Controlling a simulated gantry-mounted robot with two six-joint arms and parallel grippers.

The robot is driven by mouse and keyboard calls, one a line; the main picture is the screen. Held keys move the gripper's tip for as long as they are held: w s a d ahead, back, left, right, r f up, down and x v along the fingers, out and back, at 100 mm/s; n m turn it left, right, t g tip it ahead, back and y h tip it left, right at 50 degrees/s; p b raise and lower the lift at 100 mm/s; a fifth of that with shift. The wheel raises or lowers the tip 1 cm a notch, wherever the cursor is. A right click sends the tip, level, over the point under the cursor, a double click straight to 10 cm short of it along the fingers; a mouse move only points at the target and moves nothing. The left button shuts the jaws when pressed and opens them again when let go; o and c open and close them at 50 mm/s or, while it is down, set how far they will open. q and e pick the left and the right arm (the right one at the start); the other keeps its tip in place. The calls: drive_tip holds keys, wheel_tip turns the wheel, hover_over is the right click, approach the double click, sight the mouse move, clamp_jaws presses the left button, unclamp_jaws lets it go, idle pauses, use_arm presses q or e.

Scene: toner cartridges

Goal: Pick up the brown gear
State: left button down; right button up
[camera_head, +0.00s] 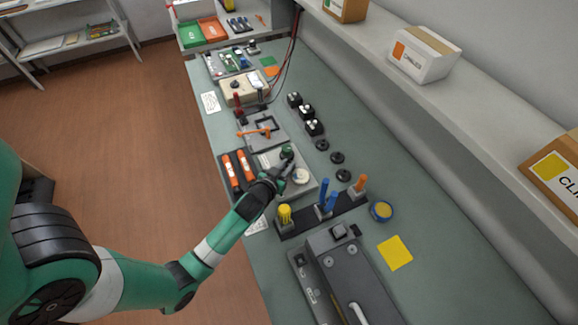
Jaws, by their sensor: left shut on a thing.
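My left gripper (286,165) reaches in from the left over a light grey tray (309,190) on the bench. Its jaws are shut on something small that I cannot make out. A small dark green round part (287,152) shows right at the fingertips. A cream round part (301,176) lies on the tray just right of the gripper. I cannot pick out a brown gear for certain; the gripper may hide it. Several dark round parts, one of them a black disc (337,158), lie on the bench to the right. My right gripper is not in view.
A black rack (334,216) holds yellow, blue and orange upright tools near the gripper. Orange-and-black cartridges (230,172) lie left of it. A grey machine (352,268), a blue-yellow roll (381,211) and a yellow sheet (395,253) are nearer. The bench's right side is mostly clear.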

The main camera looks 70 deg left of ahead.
use_arm(q)
drive_tip(key=r, duration=0.1)
drive_tip(key=r+p, duration=0.2)
drive_tip(key=r, duration=0.1)
drive_tip(key=shift+d+r, duration=0.1)
drive_tip(key=shift+d, duration=0.2)
drive_tip(key=s+d+r+p, duration=0.4)
drive_tip(key=d+r+p, duration=0.4)
drive_tip(key=d, duration=0.4)
drive_tip(key=shift+s+d+r, duration=0.2)
drive_tip(key=shift+d+r, duration=0.2)
